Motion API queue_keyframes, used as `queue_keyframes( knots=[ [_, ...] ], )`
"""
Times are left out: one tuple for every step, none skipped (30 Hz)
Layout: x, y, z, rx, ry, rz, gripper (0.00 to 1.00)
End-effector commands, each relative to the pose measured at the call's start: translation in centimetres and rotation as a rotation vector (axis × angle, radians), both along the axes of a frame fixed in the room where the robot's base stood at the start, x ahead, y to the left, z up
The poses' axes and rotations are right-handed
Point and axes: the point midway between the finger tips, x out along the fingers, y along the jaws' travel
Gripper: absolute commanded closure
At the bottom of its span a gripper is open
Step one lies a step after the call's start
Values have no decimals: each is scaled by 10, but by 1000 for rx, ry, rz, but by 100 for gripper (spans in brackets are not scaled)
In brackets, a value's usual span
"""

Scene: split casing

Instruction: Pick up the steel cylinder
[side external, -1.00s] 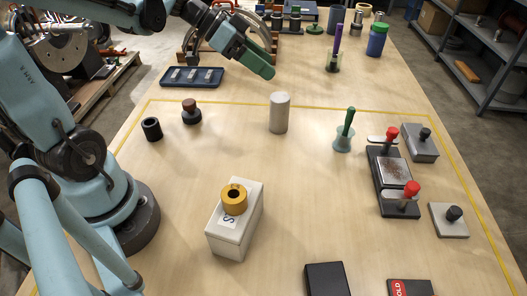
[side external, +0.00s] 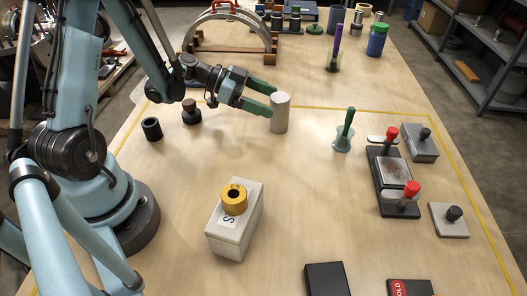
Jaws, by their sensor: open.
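The steel cylinder (side external: 281,114) is a plain light-grey upright cylinder on the wooden table, at the upper middle of the side external view. My gripper (side external: 272,98) has green fingers and comes in from the left, low and close to level. It is open, with the fingertips right at the cylinder's left side. One finger reaches toward its far upper edge and the other lies across its near left side. I cannot tell whether either finger touches it. The cylinder still stands upright.
A black ring (side external: 152,129) and a dark knobbed piece (side external: 191,113) stand left under my arm. A green-handled bell-shaped piece (side external: 344,135) stands right of the cylinder. A white block (side external: 236,238) with a brass ring (side external: 234,200) is nearer. Table around the cylinder's front is clear.

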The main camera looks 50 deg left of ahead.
Motion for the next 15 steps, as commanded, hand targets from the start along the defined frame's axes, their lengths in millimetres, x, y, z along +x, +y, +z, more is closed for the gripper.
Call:
queue_keyframes(
  knots=[
    [3, -4, -2, 0, 0, -3, 18],
    [4, -6, -3, 0, 0, -3, 18],
    [8, -10, -5, 0, 0, -4, 18],
    [11, -13, -7, 1, -1, -5, 18],
    [14, -17, -9, 1, -1, -6, 18],
    [18, -21, -11, 0, 0, -5, 18],
    [21, -25, -13, 0, 0, -5, 18],
    [24, -28, -15, 0, 0, -4, 18],
    [28, -32, -17, 0, 0, -4, 18],
    [30, -34, -19, 0, 0, -4, 18],
    [33, -36, -20, 1, -1, -3, 18],
    [35, -39, -21, 0, 0, -2, 18],
    [36, -40, -22, 0, 0, -2, 18],
    [37, -41, -22, 0, 0, -2, 18],
    [38, -42, -23, 0, 0, 0, 18]
  ],
)
